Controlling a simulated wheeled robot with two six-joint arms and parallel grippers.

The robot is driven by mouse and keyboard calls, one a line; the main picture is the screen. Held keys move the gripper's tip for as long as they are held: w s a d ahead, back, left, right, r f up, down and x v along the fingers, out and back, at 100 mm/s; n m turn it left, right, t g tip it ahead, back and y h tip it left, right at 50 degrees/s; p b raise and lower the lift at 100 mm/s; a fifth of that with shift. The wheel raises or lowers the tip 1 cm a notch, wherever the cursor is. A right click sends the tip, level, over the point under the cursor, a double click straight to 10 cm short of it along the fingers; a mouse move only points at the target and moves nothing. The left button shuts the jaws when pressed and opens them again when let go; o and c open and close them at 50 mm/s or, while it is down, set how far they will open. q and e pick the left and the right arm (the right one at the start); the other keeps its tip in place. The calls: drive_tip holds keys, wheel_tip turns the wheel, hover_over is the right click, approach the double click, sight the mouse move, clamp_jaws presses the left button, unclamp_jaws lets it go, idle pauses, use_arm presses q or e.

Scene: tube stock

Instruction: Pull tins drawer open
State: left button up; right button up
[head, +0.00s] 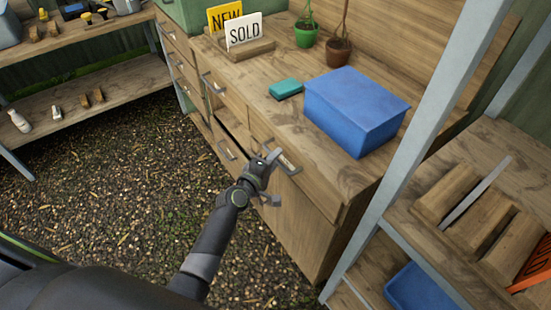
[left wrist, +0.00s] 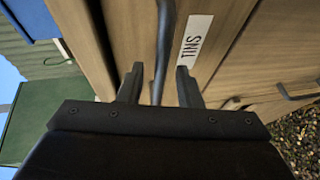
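The tins drawer (head: 262,137) is a wooden drawer front in the bench, with a grey bar handle (head: 288,166). In the left wrist view its white TINS label (left wrist: 194,38) lies just right of the dark handle bar (left wrist: 165,45). My left gripper (head: 271,178) is at this handle. In the left wrist view the left gripper (left wrist: 159,88) is open, with one finger on each side of the bar and gaps between. The drawer looks shut, though the arm hides part of its front. My right gripper is not in view.
A dark gap shows at a neighbouring drawer (head: 233,132) to the left. A blue box (head: 352,105), a teal block (head: 286,88), potted plants and a SOLD sign (head: 244,31) stand on the bench. A shelf post (head: 425,120) rises at right. The gravel floor in front is clear.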

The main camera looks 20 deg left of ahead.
use_arm(q)
drive_tip(key=shift+w+d, duration=0.1)
drive_tip(key=shift+w, duration=0.3)
clamp_jaws()
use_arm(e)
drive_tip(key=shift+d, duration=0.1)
use_arm(q)
drive_tip(key=shift+s+f, duration=0.1)
